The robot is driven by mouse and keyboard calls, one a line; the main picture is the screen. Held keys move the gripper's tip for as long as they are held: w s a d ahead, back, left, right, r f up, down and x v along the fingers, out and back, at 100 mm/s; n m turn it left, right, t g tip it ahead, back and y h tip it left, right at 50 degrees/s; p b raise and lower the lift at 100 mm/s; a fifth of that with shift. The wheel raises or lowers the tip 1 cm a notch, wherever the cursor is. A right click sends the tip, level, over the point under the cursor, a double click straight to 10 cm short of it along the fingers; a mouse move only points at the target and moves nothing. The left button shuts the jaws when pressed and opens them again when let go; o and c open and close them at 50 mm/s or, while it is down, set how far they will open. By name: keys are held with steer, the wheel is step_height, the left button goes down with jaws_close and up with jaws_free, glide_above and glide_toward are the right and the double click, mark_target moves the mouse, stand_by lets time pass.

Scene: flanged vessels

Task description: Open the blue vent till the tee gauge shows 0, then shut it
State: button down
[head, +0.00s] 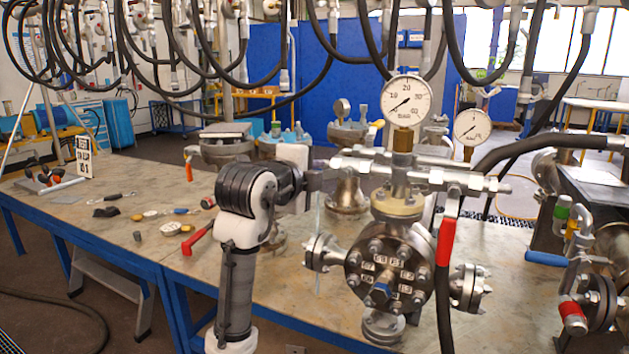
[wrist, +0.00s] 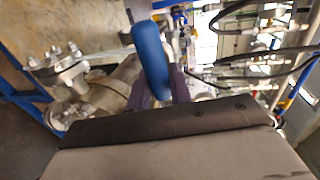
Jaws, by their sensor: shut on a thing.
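A blue handle (wrist: 151,60), the vent's lever by its colour, stands between the fingers of my gripper (wrist: 162,88) in the wrist view, and the jaws are shut on it. In the head view my gripper (head: 316,179) is at the left end of the steel valve manifold, and the blue handle is hidden there. A large dial gauge (head: 405,101) stands on a brass fitting above the manifold. Its needle lies toward the lower left, near the low end of the scale; the exact reading is too small to tell. A smaller gauge (head: 472,127) is to its right, its needle also toward lower left.
A flanged vessel (head: 388,270) stands below the manifold. A red lever (head: 446,242) hangs at its right. Another blue lever (head: 545,258) is on separate pipework at far right. Loose tools lie on the bench (head: 110,232) at left. Black hoses hang overhead.

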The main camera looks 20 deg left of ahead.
steer(key=shift+r, duration=0.15)
stand_by(0.4)
steer(key=c, duration=1.3)
jaws_free()
steer(key=shift+s, duration=0.1)
steer(key=s+r, duration=0.1)
steer(key=s, duration=0.3)
steer(key=s+b, duration=0.1)
steer(key=s, duration=0.4)
steer(key=s+r+b, duration=0.1)
steer(key=s, duration=0.3)
steer(key=shift+s+a+r, duration=0.2)
steer(key=shift+r, duration=0.15)
